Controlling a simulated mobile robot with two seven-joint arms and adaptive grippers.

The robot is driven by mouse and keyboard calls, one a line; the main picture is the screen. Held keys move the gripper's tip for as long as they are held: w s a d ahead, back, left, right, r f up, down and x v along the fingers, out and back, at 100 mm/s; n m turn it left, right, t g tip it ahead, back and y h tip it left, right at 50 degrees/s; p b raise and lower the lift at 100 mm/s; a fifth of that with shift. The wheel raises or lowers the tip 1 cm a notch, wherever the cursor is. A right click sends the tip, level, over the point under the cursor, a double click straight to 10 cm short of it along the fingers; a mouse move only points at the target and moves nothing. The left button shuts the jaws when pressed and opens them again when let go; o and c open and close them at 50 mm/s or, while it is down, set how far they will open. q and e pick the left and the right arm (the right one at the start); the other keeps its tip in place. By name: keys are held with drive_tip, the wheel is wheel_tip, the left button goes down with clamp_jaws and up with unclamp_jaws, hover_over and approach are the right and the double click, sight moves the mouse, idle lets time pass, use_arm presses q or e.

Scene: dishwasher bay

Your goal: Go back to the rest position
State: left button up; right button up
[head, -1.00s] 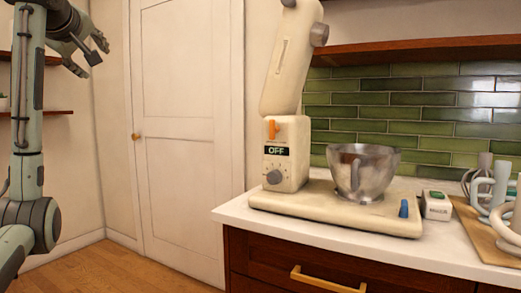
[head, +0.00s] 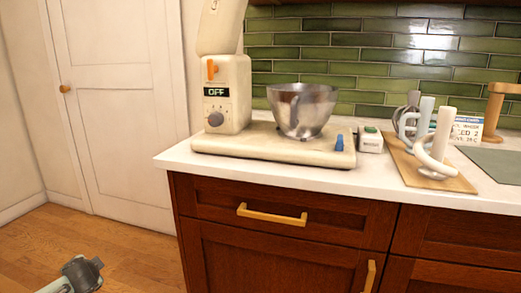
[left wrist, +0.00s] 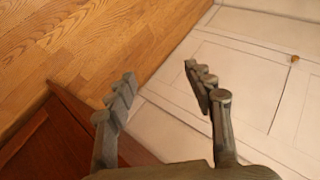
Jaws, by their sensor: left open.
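My left gripper (left wrist: 160,76) shows in the left wrist view with its two fingers spread apart and nothing between them. Beyond the fingers are the wood floor and the white door, with a dark red-brown cabinet at the lower left. My right gripper is in neither view.
A cream stand mixer (head: 229,95) reading OFF, with a steel bowl (head: 301,112) on its base, stands on the white counter (head: 185,160). Open floor (head: 115,245) lies left of the cabinet.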

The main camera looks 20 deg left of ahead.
use_arm(q)
drive_tip(key=s+d+f+m+g+h, duration=0.15)
drive_tip(key=s+f+m, duration=0.25)
drive_tip(key=s+f, duration=0.6)
drive_tip(key=s+d+f+n+h, duration=0.1)
drive_tip(key=d+f, duration=0.4)
drive_tip(key=d, duration=0.5)
drive_tip(key=s+d+f+n+g+h, duration=0.1)
drive_tip(key=s+d+f+n+h, duration=0.1)
drive_tip(key=d, duration=0.9)
drive_tip(key=s+d+f+n+h, duration=0.2)
drive_tip(key=s+d+f+h, duration=0.1)
drive_tip(key=d+f, duration=0.5)
drive_tip(key=shift+s+d, duration=0.85)
drive_tip(key=shift+d, duration=0.4)
